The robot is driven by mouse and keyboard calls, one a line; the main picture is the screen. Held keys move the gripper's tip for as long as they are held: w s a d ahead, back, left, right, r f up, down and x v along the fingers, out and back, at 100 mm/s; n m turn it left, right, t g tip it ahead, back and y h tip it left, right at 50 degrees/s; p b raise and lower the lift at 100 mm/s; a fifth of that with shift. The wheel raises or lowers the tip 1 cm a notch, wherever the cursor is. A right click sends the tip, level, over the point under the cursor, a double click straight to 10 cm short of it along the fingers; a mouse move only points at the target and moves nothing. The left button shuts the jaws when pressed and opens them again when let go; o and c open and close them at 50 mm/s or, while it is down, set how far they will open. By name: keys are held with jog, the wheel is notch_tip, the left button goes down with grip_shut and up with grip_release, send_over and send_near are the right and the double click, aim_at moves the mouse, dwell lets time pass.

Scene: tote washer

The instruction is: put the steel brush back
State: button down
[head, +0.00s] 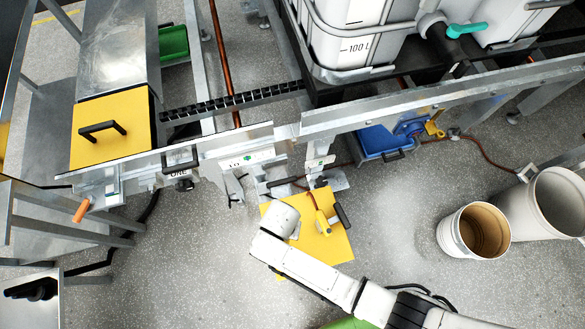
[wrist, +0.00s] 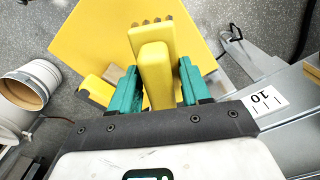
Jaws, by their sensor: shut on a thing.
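The steel brush (wrist: 156,72) shows in the wrist view as a yellow handle with a row of short brown tufts at its far end. My gripper (wrist: 158,75) is shut on it, with a teal finger on each side. The tufted end points away from my palm, over a yellow panel (wrist: 85,40). The same panel shows there below the frame rail (head: 330,250). The brush's place is not clear in these views.
A yellow tool (head: 322,222) and a black handle (head: 342,215) are on the panel. A blue bin (head: 382,143) is under the rail. A bucket (head: 474,231) and a larger tub (head: 556,202) stand at the right. Bare floor (head: 190,270) lies at lower left.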

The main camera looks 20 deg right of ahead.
jog(key=shift+a, duration=0.25)
jog(key=shift+w, duration=0.1)
jog(key=shift+r, duration=0.15)
jog(key=shift+f+b, duration=2.75)
jog(key=shift+f, duration=0.85)
jog(key=shift+f, duration=0.15)
jog(key=shift+f+b, duration=0.35)
jog(key=shift+f, duration=0.1)
jog(key=shift+f+b, duration=0.55)
jog(key=shift+f, duration=0.05)
jog(key=shift+f, duration=0.1)
